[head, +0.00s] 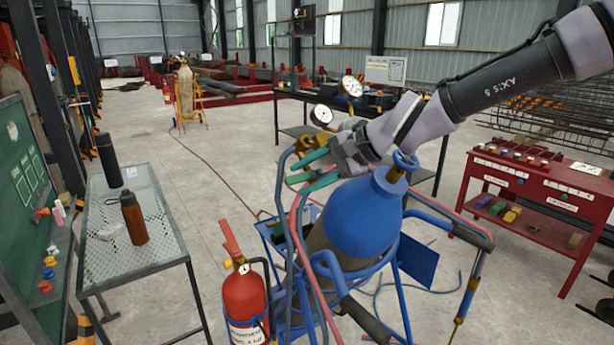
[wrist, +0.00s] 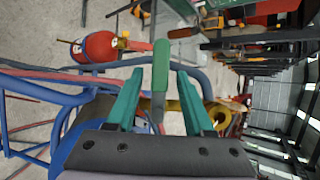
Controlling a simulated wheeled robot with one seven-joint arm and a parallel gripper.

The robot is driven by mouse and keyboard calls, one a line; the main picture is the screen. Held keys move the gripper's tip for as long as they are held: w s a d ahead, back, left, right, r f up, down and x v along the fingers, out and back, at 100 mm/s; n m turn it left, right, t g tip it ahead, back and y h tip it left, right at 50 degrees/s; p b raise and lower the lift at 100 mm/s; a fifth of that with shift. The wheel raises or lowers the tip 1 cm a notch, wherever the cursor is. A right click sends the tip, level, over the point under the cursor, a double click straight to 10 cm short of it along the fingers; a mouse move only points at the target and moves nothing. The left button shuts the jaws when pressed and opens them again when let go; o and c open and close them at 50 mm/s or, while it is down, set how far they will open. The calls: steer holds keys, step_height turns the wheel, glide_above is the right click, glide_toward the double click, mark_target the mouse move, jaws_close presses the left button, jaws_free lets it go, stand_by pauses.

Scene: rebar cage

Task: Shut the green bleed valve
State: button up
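The green bleed valve handle (wrist: 161,68) shows in the wrist view as a short bar, lying between the tips of my gripper's teal fingers (wrist: 160,82). A gap shows on each side of it, and my gripper is open. A brass fitting (wrist: 190,104) sits behind the right finger. In the head view my gripper (head: 300,172) reaches leftward over the blue gas cylinder (head: 362,215), beside the brass regulator (head: 309,138) with its two white gauges. I cannot clearly pick out the green handle from the fingers there.
The cylinder's blue cart (head: 428,216) and hoses (head: 293,205) lie close around my gripper. A red fire extinguisher (head: 245,298) stands at the front left. A mesh table (head: 105,255) with bottles is left, a red tool bench (head: 545,185) right.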

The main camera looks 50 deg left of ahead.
steer(key=v, duration=1)
steer(key=shift+w+d+r, duration=0.15)
steer(key=shift+d+r, duration=0.1)
steer(key=w+d+r+t+h, duration=0.1)
steer(key=w+d+r+t, duration=0.2)
steer(key=w+d, duration=0.55)
steer(key=w+d+r+t+h, duration=0.15)
steer(key=w+d, duration=0.45)
steer(key=d, duration=0.6)
steer(key=w+d+r+t+h, duration=0.1)
steer(key=w+d+r+t, duration=0.3)
steer(key=w+d, duration=0.45)
steer(key=d+r+m+t+h, duration=0.2)
steer(key=d+r+m, duration=0.1)
steer(key=d, duration=1.5)
steer(key=s+d+m+t+h, duration=0.1)
steer(key=s+d, duration=0.3)
steer(key=d, duration=0.5)
steer(key=s+d+m+t+h, duration=0.1)
steer(key=s+d, duration=0.3)
steer(key=d, duration=0.5)
steer(key=shift+s+d+r+m, duration=0.25)
steer(key=shift+d+r+m, duration=0.15)
steer(key=shift+m, duration=0.1)
steer(key=shift+t, duration=0.25)
